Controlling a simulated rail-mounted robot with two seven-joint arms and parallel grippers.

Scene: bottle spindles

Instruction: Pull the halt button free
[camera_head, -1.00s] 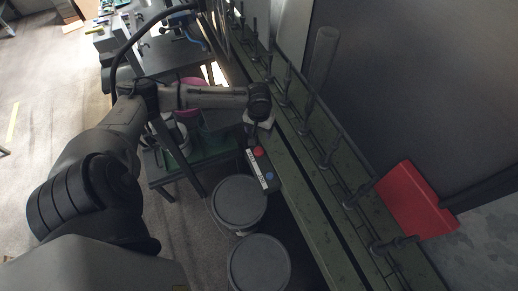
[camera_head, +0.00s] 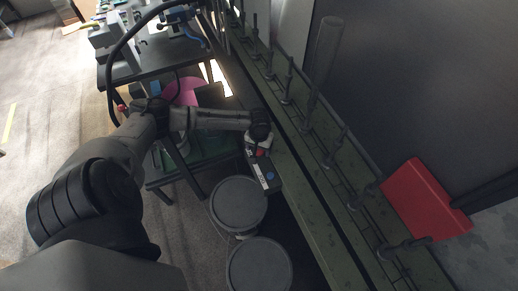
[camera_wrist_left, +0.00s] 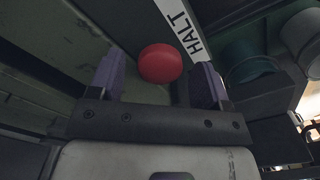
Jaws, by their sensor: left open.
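The red halt button (camera_head: 260,153) sits on a dark control box (camera_head: 267,187) fixed at the near side of the green conveyor-like rail. The box also has a blue button (camera_head: 270,175) and a white label strip. My left gripper (camera_head: 257,146) is right at the red button and partly covers it in the head view. In the left wrist view the red button (camera_wrist_left: 160,63) lies between the two open fingers (camera_wrist_left: 160,80), with a gap on each side. The white HALT label (camera_wrist_left: 180,27) is beside it. The right gripper is not in view.
A long green rail (camera_head: 310,215) with several upright spindles runs along the box. Two grey lidded drums (camera_head: 238,204) stand below it. A red box (camera_head: 425,200) is at the right by the wall. A dark worktable with equipment is at the upper left.

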